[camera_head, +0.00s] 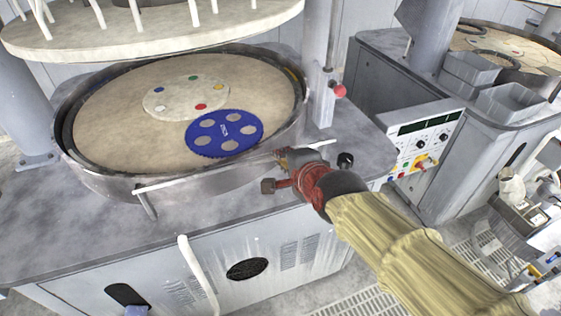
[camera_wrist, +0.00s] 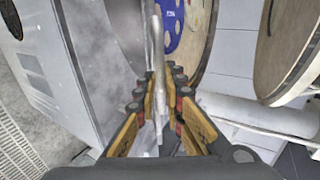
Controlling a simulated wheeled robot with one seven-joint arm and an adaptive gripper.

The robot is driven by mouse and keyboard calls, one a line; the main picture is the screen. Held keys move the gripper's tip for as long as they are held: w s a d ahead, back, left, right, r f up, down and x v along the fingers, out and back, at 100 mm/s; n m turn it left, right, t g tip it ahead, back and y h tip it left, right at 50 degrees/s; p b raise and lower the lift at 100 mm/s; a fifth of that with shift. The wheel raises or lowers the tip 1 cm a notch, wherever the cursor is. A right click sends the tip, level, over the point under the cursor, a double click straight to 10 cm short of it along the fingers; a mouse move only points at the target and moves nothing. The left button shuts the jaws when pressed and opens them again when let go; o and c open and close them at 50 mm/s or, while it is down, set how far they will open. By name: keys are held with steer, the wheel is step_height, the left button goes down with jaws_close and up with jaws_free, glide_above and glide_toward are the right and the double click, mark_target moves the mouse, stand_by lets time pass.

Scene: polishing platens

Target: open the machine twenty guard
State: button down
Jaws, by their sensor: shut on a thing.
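The near machine has a round platen (camera_head: 130,120) ringed by a grey metal guard (camera_head: 225,180). The guard is a low curved wall along the front, with a pale rail on its face. No machine number is readable. My gripper (camera_head: 284,157) is at the guard's right front end, by the platen edge. The fingertips hide the exact contact.
A blue perforated disc (camera_head: 202,146) and a pale disc with coloured dots (camera_head: 165,102) lie on the platen. A large upper plate (camera_head: 150,35) hangs above. A post with a red knob (camera_head: 339,90) and a control panel (camera_head: 425,140) stand to the right.

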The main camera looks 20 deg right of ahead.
steer(key=s+f+b, duration=0.3)
steer(key=f+b, duration=0.4)
steer(key=b, duration=0.1)
steer(key=shift+s+t, duration=0.3)
steer(key=shift+t, duration=0.1)
steer(key=shift+f, duration=0.15)
stand_by(0.5)
steer(key=c, duration=2)
jaws_free()
steer(key=shift+w, duration=0.1)
steer(key=shift+o, duration=0.5)
steer(key=v, duration=1.2)
